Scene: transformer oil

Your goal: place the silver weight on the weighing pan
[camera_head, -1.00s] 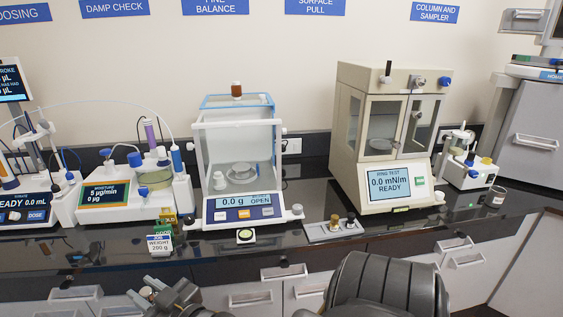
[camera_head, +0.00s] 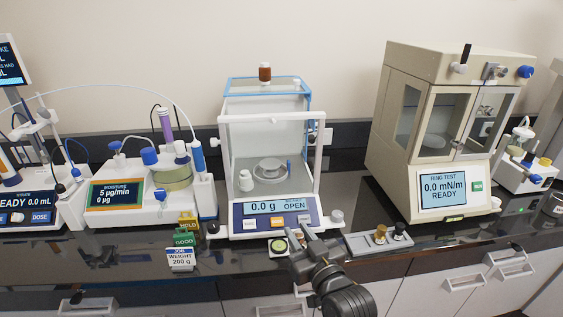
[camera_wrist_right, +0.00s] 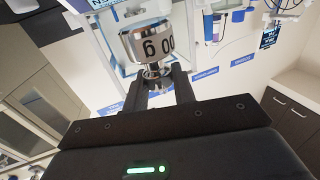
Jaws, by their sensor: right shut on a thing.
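My right gripper (camera_head: 305,243) is in front of the balance's lower front edge. In the right wrist view my right gripper (camera_wrist_right: 158,83) is shut on the silver weight (camera_wrist_right: 147,44), a shiny cylinder with dark lettering, partly readable as "00 g". I cannot make out the weight clearly in the head view. The weighing pan (camera_head: 268,171) is a round silver plate inside the balance (camera_head: 233,213), behind and above the gripper. The balance display reads 0.0 g and OPEN. My left gripper is not in view.
A small tray (camera_head: 362,246) with a brass and a dark weight lies right of the gripper. A card (camera_head: 180,258) reading "JOB WEIGHT 200 g" stands at left. A small white piece (camera_head: 245,180) stands left of the pan. White framing (camera_head: 222,150) surrounds the balance's front opening.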

